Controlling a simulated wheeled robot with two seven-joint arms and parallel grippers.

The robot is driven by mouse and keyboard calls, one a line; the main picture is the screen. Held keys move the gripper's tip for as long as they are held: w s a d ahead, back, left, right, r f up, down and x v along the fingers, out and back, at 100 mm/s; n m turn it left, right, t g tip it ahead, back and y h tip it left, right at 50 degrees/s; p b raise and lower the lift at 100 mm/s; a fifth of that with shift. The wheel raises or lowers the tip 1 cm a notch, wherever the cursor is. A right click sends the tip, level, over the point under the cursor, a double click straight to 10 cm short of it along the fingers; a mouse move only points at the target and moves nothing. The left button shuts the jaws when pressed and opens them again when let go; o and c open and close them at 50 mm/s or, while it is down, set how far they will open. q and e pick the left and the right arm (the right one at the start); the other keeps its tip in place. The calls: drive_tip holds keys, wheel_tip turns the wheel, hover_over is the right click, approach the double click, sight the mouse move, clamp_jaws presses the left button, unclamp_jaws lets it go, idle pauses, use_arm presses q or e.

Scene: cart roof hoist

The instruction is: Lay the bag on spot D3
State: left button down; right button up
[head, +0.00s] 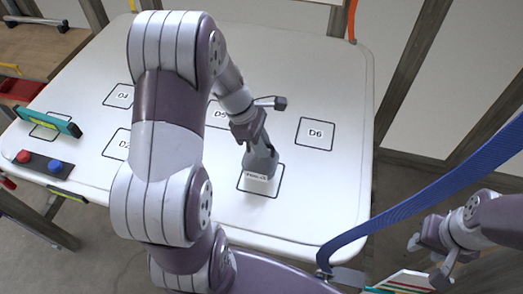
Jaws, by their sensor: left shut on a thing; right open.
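My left gripper (261,163) points down over the near right of the white tabletop and is shut on a small pale bag (258,178) with dark print. The bag is inside a black-outlined square spot (275,188). The spot's label is hidden, and I cannot tell whether the bag touches the table. Spots D4 (122,95), D5 (221,114) and D6 (316,134) lie in the far row. My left arm hides part of the table. My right gripper (428,246) is open and empty at the lower right, off the table.
A teal and yellow bar (48,121) lies over a spot at the left. A dark plate (45,165) with a red and a blue button is near it. A blue strap (430,190) crosses the right side. The table (340,90) is bare around D6.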

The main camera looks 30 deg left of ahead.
use_arm(q)
drive_tip(key=f, duration=0.3)
drive_tip(key=shift+s+f+p, duration=0.15)
drive_tip(key=shift+s+p, duration=0.15)
drive_tip(key=shift+p, duration=0.1)
drive_tip(key=shift+f, duration=0.3)
drive_tip(key=shift+w+f, duration=0.1)
drive_tip(key=shift+w, duration=0.05)
drive_tip(key=c, duration=1.1)
unclamp_jaws()
drive_tip(key=shift+o, duration=0.2)
